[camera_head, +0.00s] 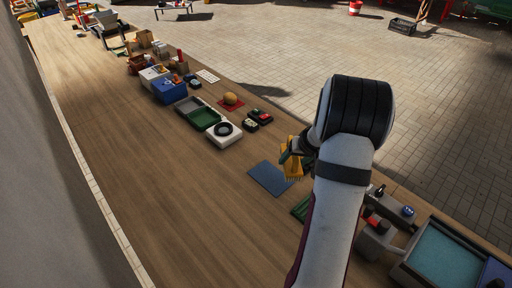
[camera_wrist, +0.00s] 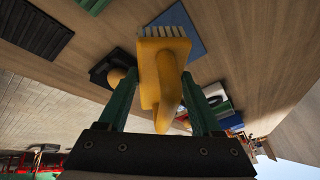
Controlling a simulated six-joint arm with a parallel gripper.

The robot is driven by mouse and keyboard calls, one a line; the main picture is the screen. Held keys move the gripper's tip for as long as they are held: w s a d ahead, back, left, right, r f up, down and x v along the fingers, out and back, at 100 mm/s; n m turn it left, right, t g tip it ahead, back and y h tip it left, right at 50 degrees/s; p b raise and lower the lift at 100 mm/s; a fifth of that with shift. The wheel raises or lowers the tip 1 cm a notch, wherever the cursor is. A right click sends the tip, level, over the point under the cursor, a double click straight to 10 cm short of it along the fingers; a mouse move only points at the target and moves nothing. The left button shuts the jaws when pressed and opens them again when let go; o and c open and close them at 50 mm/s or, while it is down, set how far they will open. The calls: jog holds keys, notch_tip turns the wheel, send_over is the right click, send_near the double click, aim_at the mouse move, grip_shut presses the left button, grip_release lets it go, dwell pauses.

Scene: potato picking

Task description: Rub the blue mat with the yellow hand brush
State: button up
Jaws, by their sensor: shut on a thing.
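The blue mat (camera_head: 268,179) lies flat on the wooden table, and part of it shows in the wrist view (camera_wrist: 186,22). The yellow hand brush (camera_head: 294,171) overlaps the mat's right edge in the head view. In the wrist view the brush (camera_wrist: 150,82) shows its pale bristles facing away from me, in front of the mat. My gripper (camera_wrist: 164,88) is shut on the brush, with a green finger on either side of its handle. I cannot tell whether the bristles touch the mat. My arm partly hides the gripper in the head view.
A white box with a black ring (camera_head: 238,138) and a green tray (camera_head: 205,118) stand left of and beyond the mat. A dark green ribbed pad (camera_head: 301,208) lies close to its right. A teal-topped bin (camera_head: 445,256) is at lower right. The table left of the mat is clear.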

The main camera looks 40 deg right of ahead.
jog(key=shift+s+d+f, duration=0.15)
jog(key=shift+s+d, duration=0.05)
jog(key=shift+f, duration=3.7)
jog(key=shift+w+f, duration=0.15)
jog(key=shift+w, duration=1.75)
jog(key=shift+s, duration=1.9)
jog(key=shift+r, duration=3.9)
